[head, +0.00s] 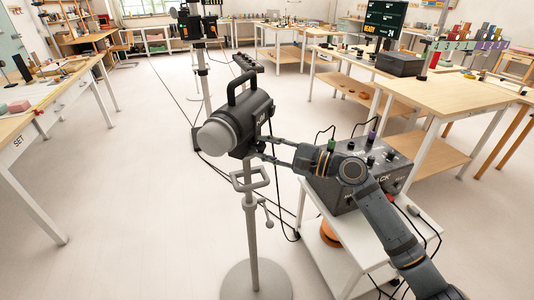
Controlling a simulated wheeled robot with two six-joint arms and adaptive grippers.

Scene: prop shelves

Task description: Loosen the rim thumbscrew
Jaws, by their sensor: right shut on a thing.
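A dark stage lamp (253,110) with a top handle stands on a grey stand (250,220). Its pale round front (217,135) faces left toward me. My right gripper (260,147) reaches in from the right, its two fingers at the lamp's right side. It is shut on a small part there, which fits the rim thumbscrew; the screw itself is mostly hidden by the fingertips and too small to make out. My left gripper is not in view.
A white cart (338,240) with a dark control box (355,175) stands right of the lamp, under my right arm. Cables hang around the stand. A table marked SET (50,105) is at left; a wooden table (445,95) at right. Floor at front left is clear.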

